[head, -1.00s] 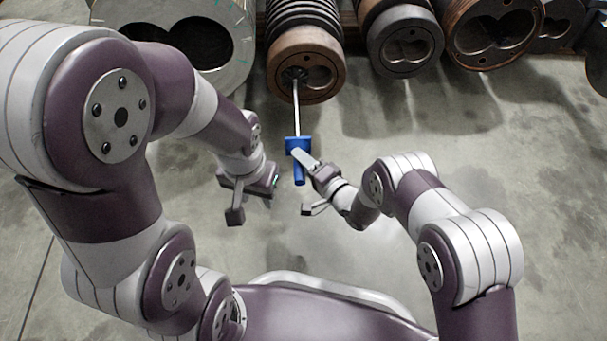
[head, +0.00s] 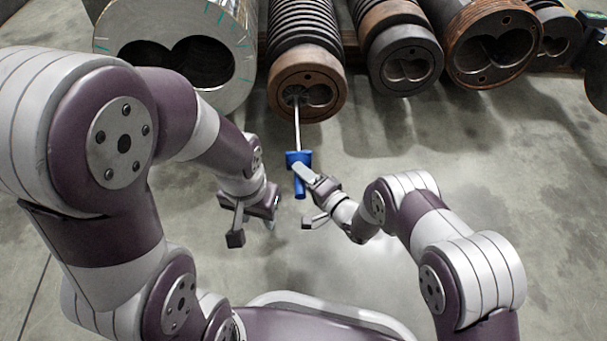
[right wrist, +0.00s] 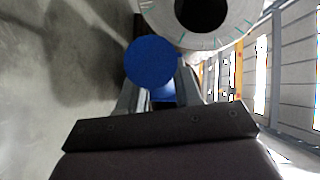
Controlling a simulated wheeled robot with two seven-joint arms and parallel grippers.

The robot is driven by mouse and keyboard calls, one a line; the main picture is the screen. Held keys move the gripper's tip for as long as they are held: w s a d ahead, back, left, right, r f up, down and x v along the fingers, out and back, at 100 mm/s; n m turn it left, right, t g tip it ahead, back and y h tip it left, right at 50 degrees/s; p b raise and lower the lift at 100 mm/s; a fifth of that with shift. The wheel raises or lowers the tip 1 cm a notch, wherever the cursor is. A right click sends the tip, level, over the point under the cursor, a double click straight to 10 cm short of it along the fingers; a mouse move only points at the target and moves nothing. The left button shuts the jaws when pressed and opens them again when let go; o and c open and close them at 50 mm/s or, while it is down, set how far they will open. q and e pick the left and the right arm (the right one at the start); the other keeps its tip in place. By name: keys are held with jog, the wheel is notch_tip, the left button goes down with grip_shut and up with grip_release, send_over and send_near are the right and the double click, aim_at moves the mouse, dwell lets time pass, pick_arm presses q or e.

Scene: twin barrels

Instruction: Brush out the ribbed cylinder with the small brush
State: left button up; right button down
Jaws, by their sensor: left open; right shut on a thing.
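The ribbed cylinder (head: 303,33) lies at the top middle of the head view, with dark ribs and a brown end face with two joined bores. The small brush has a blue handle (head: 299,186) with a wide guard and a thin metal rod (head: 297,130). My right gripper (head: 303,172) is shut on the blue handle. In the right wrist view the handle's round end (right wrist: 152,62) shows between the fingers. My left gripper (head: 252,222) is open and empty, left of the handle.
A large pale metal barrel (head: 243,45) lies left of the ribbed cylinder. A smaller dark ribbed barrel (head: 385,25) and a brown barrel (head: 462,25) lie to the right. The concrete floor (head: 450,140) in front of them is clear.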

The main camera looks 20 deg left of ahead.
aim_at(303, 162)
jog(key=shift+f, duration=0.15)
jog(key=shift+w, duration=0.1)
jog(key=shift+w+a+f+b, duration=0.15)
jog(key=shift+w+b, duration=0.1)
jog(key=shift+b, duration=0.2)
jog(key=shift+w+a+b, duration=0.2)
jog(key=shift+w+b, duration=0.25)
jog(key=shift+w, duration=0.2)
jog(key=shift+w+a+b, duration=0.2)
jog(key=shift+w+b, duration=0.2)
jog(key=shift+w, duration=0.55)
